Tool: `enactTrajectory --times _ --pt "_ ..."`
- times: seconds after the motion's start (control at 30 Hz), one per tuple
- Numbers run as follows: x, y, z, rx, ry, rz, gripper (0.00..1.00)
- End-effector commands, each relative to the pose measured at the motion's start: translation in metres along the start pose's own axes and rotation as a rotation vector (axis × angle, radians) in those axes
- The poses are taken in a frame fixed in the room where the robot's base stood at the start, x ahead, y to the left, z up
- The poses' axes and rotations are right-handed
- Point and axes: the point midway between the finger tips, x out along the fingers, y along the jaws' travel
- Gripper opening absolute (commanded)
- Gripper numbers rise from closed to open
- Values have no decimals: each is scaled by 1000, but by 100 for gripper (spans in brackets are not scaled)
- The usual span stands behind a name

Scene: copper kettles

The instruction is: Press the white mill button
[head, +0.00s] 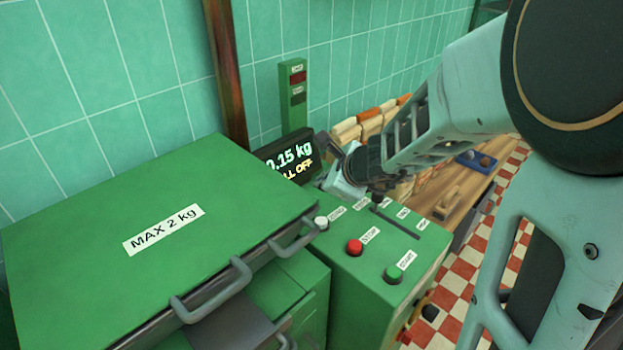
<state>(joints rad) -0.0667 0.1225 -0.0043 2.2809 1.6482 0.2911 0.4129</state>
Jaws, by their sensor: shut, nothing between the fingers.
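The white mill button (322,222) sits on top of the green control box (375,310), at its left edge beside the hopper handle. A label next to it is partly readable. My gripper (338,182) is shut and empty, above the back of the box. It is up and slightly right of the white button in the picture and looks apart from it. The exact height gap cannot be told.
A red STOP button (354,246) and a green START button (393,273) lie nearer on the box. A slider slot (402,225) runs behind them. The green MAX 2 kg lid (150,215) with grey handles stands left. A wooden bench (455,200) is behind right.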

Motion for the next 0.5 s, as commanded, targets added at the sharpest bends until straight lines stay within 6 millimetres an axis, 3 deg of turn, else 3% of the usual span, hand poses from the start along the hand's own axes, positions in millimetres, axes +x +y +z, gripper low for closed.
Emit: enactTrajectory --times 0.5 --pt "4 4 -5 3 5 2 0"
